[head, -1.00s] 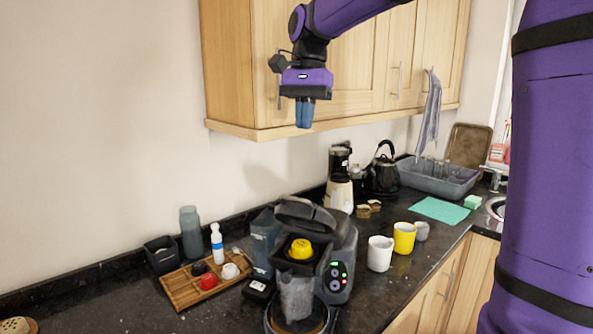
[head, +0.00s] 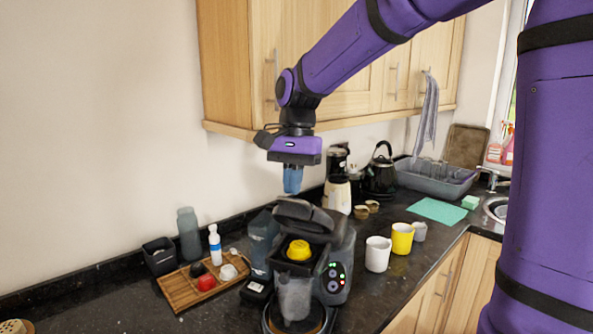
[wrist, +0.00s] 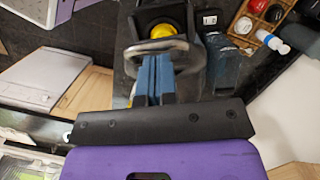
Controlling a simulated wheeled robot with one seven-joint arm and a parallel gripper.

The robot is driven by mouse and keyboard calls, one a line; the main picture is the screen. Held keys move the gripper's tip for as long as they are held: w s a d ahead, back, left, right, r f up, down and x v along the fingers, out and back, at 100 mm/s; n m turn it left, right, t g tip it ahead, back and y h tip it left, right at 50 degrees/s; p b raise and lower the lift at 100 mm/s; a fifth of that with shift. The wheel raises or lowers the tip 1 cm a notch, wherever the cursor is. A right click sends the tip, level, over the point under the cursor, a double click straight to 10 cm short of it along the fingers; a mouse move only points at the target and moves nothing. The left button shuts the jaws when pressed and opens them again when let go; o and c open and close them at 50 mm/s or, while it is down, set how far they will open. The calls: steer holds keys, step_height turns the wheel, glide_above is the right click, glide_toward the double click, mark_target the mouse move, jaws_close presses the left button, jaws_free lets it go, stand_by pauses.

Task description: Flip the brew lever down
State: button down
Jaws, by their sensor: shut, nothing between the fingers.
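The coffee machine (head: 338,262) stands on the dark counter with its top lever (head: 303,215) raised. The lever also shows in the wrist view as a grey loop (wrist: 157,52) around the area near my fingertips. A yellow capsule (head: 299,250) sits in the machine's open top, and it shows in the wrist view (wrist: 163,31) beyond the loop. My gripper (head: 292,181) is shut and empty, pointing down just above the lever. In the wrist view its blue fingers (wrist: 153,77) are together and overlap the loop; contact cannot be told.
A wooden tray (head: 180,294) with capsules and a white bottle (head: 214,244) are left of the machine. A white mug (head: 377,254) and a yellow mug (head: 402,238) stand right. A blender (head: 338,190) and black kettle (head: 381,172) stand behind. Wall cupboards (head: 345,85) hang above.

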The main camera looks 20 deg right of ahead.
steer(key=shift+s+a+f, duration=0.15)
stand_by(0.3)
steer(key=shift+s+a+f, duration=0.25)
steer(key=shift+s, duration=0.05)
steer(key=s+a+f, duration=0.1)
steer(key=f, duration=0.3)
steer(key=s+a+f+t+h, duration=0.1)
steer(key=s+a+f, duration=0.1)
steer(key=f, duration=0.2)
steer(key=s+a+f+t+h, duration=0.1)
steer(key=s+a+f, duration=0.1)
steer(key=f, duration=0.2)
steer(key=shift+s+a+f, duration=0.15)
steer(key=shift+s+a, duration=0.1)
steer(key=shift+f, duration=0.1)
